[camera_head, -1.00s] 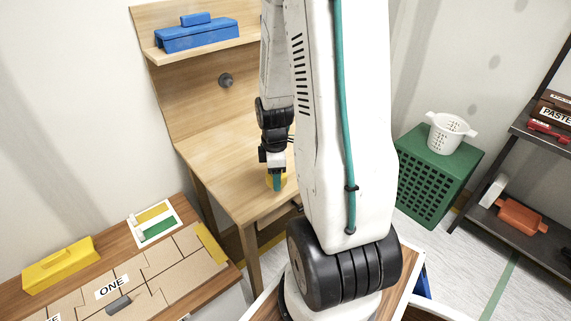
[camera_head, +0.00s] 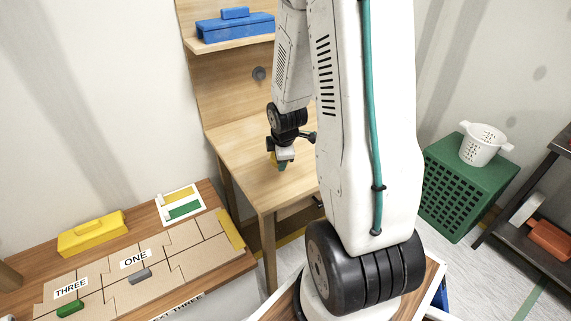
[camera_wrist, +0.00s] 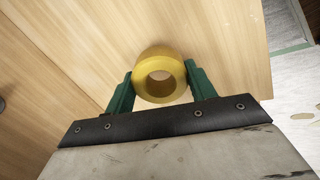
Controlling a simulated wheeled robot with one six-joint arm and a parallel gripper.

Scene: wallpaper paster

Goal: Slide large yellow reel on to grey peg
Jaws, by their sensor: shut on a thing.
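The yellow reel (camera_wrist: 181,70) is a thick ring with a round hole, held between the two green fingers of my gripper (camera_wrist: 161,88) in the wrist view. The hole faces the wrist camera. In the head view my gripper (camera_head: 281,166) is over the wooden desk, and only a bit of the yellow reel (camera_head: 273,158) shows beside it. The grey peg (camera_head: 259,73) sticks out of the desk's upright back panel, above and to the left of my gripper. The reel and the peg are apart.
A blue box (camera_head: 236,28) sits on the shelf (camera_head: 203,46) above the peg. The wooden desk top (camera_head: 240,139) is clear around my gripper. A side table at left holds a yellow box (camera_head: 92,236) and cardboard panels (camera_head: 190,240). A green crate (camera_head: 455,190) stands at right.

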